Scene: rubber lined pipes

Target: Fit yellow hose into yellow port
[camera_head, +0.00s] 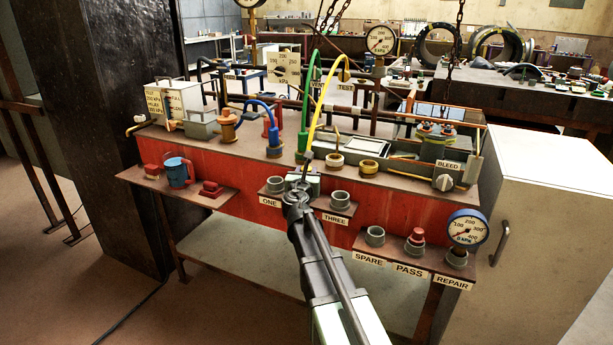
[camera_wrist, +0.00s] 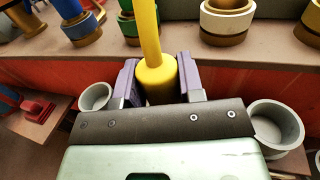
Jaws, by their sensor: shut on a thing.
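The yellow hose (camera_head: 317,112) arcs down from the back of the bench to my gripper (camera_head: 302,182). In the wrist view my gripper (camera_wrist: 156,84) has its purple-lined fingers shut on the thick yellow end (camera_wrist: 157,78) of the hose. The hose end is upright, in front of the bench's top edge; its lower tip is hidden by my gripper. The yellow-ringed port (camera_head: 368,166) stands on the bench top to the right of my gripper, apart from the hose. Part of it shows at the right edge of the wrist view (camera_wrist: 311,22). Its opening shows no hose.
A cream-ringed port (camera_head: 334,160) stands between my gripper and the yellow port. The green hose (camera_head: 306,100) runs close to the left of the yellow hose. Grey cups (camera_head: 340,200) sit on the lower front shelf. A grey-green valve block (camera_head: 438,146) stands to the right.

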